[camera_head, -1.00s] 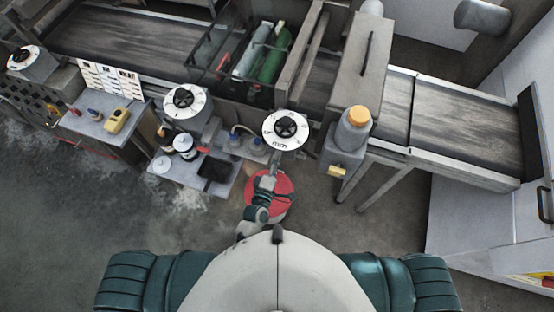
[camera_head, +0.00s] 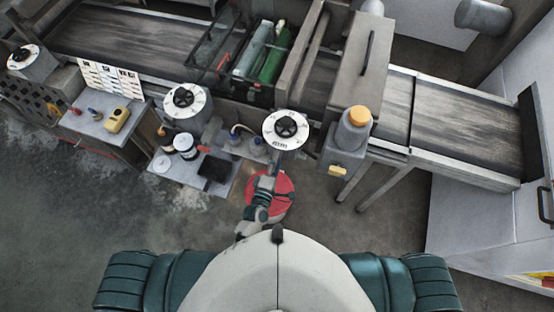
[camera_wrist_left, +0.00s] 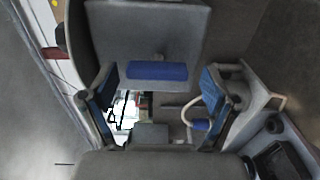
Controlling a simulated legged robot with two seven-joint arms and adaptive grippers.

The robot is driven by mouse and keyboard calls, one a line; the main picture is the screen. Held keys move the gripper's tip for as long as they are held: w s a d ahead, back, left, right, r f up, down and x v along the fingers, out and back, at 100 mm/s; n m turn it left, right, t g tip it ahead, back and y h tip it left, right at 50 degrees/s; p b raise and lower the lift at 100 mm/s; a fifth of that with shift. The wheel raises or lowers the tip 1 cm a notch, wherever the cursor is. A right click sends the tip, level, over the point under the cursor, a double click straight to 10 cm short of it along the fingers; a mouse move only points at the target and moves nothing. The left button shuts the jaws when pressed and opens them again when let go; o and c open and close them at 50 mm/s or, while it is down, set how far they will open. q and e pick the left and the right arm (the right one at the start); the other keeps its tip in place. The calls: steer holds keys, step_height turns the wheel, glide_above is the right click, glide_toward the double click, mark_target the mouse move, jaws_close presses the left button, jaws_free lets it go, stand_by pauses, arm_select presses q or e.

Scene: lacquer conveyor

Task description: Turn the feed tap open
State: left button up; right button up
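In the head view my left arm reaches forward over a red round thing. My left gripper (camera_head: 275,162) is just in front of the round white dial with a black knob (camera_head: 286,130), and its fingertips are largely hidden there. In the left wrist view the left gripper (camera_wrist_left: 158,82) is open, its two blue-padded fingers wide apart. A blue bar, possibly the tap's handle (camera_wrist_left: 157,70), lies crosswise between the fingertips on a grey body (camera_wrist_left: 150,30), with a gap on both sides. I cannot tell its depth from the fingers. My right gripper is not in view.
A grey machine with an orange cap (camera_head: 359,116) stands right of the dial. A low shelf with jars and a dark tray (camera_head: 215,172) is to the left. The conveyor (camera_head: 465,120) runs behind. Open floor lies in front on both sides.

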arm_select(q)
steer(key=v, duration=1.2)
stand_by(0.3)
